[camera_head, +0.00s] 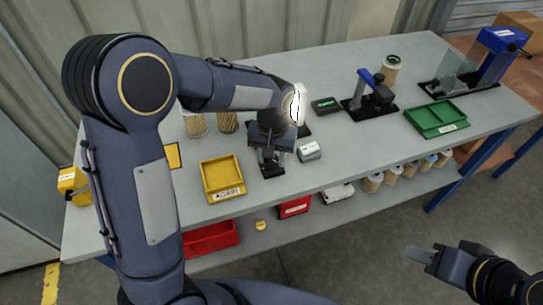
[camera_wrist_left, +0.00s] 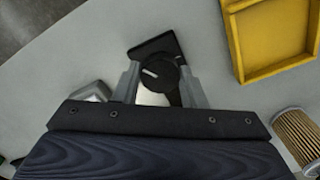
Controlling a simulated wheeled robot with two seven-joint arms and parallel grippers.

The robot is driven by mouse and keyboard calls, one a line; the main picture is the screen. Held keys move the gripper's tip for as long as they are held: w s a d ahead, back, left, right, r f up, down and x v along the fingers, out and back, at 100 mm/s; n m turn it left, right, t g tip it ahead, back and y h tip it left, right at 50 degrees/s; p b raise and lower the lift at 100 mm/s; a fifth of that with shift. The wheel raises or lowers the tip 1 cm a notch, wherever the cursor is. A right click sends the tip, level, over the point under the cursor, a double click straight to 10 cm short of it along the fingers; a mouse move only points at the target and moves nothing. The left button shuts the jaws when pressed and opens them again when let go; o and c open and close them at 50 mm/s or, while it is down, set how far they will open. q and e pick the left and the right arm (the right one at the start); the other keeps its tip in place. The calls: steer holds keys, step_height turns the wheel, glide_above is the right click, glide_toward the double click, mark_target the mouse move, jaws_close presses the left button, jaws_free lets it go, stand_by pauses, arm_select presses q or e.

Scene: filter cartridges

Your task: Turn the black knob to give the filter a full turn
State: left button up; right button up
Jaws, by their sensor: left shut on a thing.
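The black knob (camera_wrist_left: 160,76), round with a white mark line on top, shows in the left wrist view on a black base plate (camera_wrist_left: 152,47). The mark slants slightly down to the right there. My left gripper (camera_head: 270,158) points down over the bench, and its fingers (camera_wrist_left: 160,86) are shut on the knob, one on each side. In the head view my arm hides the knob, while part of the black base (camera_head: 272,171) shows. A filter turned by the knob cannot be made out. My right gripper (camera_head: 420,255) is at the lower right, away from the bench; its jaw gap is unclear.
A yellow tray (camera_head: 208,192) marked AGAIN lies left of my left gripper, and a small grey box (camera_head: 309,151) to its right. Pleated filters (camera_head: 228,122) stand behind. A green tray (camera_head: 436,131) and a blue-handled device (camera_head: 372,95) are further right.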

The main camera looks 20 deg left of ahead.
arm_select(q)
steer(key=n, duration=0.5)
steer(key=shift+r+n, duration=0.1)
steer(key=shift+n, duration=0.2)
steer(key=n+p, duration=0.1)
steer(key=n, duration=0.4)
steer(key=shift+w+n+p, duration=0.1)
steer(key=shift+n+p, duration=0.2)
steer(key=o, duration=1)
step_height(320, 180, up, 8)
steer(key=shift+f, duration=0.15)
